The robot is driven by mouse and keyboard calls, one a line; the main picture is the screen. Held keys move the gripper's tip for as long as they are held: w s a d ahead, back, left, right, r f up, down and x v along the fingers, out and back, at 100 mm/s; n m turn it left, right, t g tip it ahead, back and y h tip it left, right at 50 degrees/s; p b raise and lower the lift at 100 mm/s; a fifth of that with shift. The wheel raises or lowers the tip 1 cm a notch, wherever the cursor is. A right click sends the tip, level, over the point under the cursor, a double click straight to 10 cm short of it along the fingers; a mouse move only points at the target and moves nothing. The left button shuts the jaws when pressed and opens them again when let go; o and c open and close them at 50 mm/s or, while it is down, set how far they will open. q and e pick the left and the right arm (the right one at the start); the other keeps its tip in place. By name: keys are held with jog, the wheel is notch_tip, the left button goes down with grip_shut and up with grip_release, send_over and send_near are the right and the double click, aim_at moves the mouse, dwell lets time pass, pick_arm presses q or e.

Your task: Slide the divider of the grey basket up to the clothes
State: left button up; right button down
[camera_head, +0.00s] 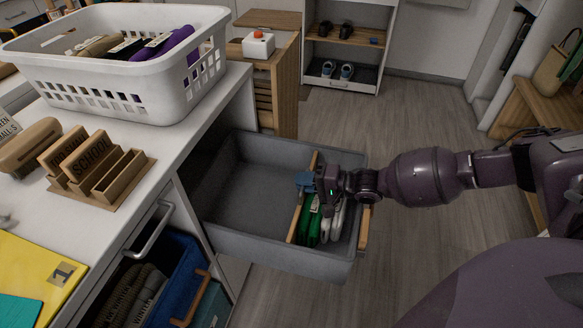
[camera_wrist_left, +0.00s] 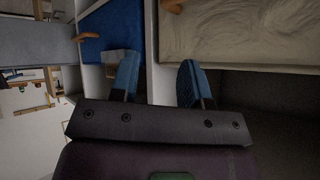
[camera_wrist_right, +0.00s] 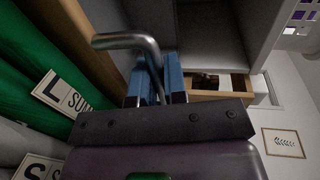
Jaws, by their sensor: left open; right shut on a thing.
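The grey basket (camera_head: 280,262) is pulled out from the white cabinet. Its wooden divider (camera_head: 293,230) stands upright across it, towards the right end. Folded green and white clothes (camera_head: 312,228) stand between the divider and the wooden-handled right end. The green piece is right beside the divider; I cannot tell whether they touch. My left gripper (camera_wrist_left: 158,82) is open and empty, seen only in the left wrist view.
The basket's left part is empty. A white laundry basket (camera_head: 150,90) and a wooden sorter (camera_head: 105,185) stand on the white counter (camera_head: 190,150). A blue basket (camera_head: 178,275) sits in the cabinet below. Open floor (camera_head: 400,110) lies beyond.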

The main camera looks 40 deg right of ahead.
jog(key=shift+s+d, duration=0.1)
jog(key=shift+s, duration=0.05)
jog(key=c, duration=1.2)
grip_release()
jog(key=p+v, duration=0.2)
jog(key=v, duration=0.7)
jog(key=shift+s+d+r, duration=0.1)
jog(key=shift+s+r, duration=0.05)
jog(key=shift+r, duration=0.05)
jog(key=shift+s+d, duration=0.45)
jog(key=shift+s, duration=0.1)
